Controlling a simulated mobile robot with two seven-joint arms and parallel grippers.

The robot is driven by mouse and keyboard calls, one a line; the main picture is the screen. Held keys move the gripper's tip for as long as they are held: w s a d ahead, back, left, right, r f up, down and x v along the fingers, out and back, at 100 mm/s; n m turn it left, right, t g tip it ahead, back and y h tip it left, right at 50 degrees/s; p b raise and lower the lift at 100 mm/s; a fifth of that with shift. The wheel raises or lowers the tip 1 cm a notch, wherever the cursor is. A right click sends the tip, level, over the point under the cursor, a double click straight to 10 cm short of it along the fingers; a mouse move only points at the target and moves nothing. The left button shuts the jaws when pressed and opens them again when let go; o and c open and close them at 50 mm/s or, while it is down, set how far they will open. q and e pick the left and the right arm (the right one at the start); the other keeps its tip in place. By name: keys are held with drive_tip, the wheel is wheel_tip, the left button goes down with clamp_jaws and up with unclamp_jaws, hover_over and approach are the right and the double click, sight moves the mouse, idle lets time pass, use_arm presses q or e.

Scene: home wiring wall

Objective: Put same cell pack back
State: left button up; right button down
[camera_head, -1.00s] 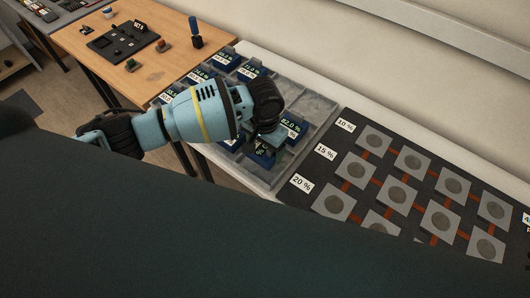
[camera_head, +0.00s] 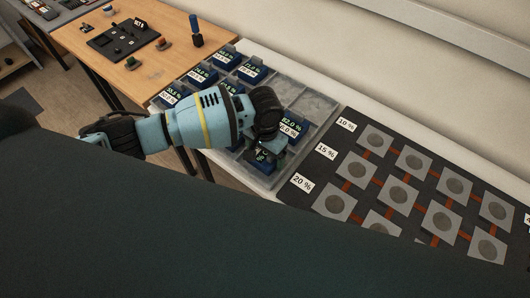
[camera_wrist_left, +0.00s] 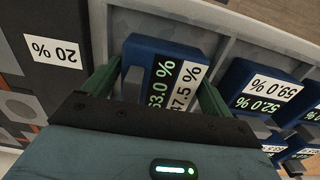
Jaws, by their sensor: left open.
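A blue cell pack (camera_wrist_left: 160,58) with a green display, its first digit partly hidden, and a white 47.5 % label stands in the grey tray (camera_head: 318,107). My left gripper (camera_wrist_left: 158,88) is open, with one green finger on each side of this pack. I cannot tell whether the fingers touch it. In the head view my left gripper (camera_head: 266,148) reaches down into the tray's front right part, over a blue pack (camera_head: 264,162). Another pack (camera_wrist_left: 262,90), labelled 59.0 % with 52.0 % on its display, stands beside it. My right gripper is not in view.
Several other blue packs (camera_head: 252,70) fill the tray's left part. Its back right compartments look empty. A dark board (camera_head: 330,200) with grey pads and 10 %, 15 % and 20 % labels lies to the right. A wooden table (camera_head: 140,75) with small devices stands at left.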

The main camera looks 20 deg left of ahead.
use_arm(q)
wheel_tip(320, 180, up, 12)
drive_tip(key=p, duration=0.1)
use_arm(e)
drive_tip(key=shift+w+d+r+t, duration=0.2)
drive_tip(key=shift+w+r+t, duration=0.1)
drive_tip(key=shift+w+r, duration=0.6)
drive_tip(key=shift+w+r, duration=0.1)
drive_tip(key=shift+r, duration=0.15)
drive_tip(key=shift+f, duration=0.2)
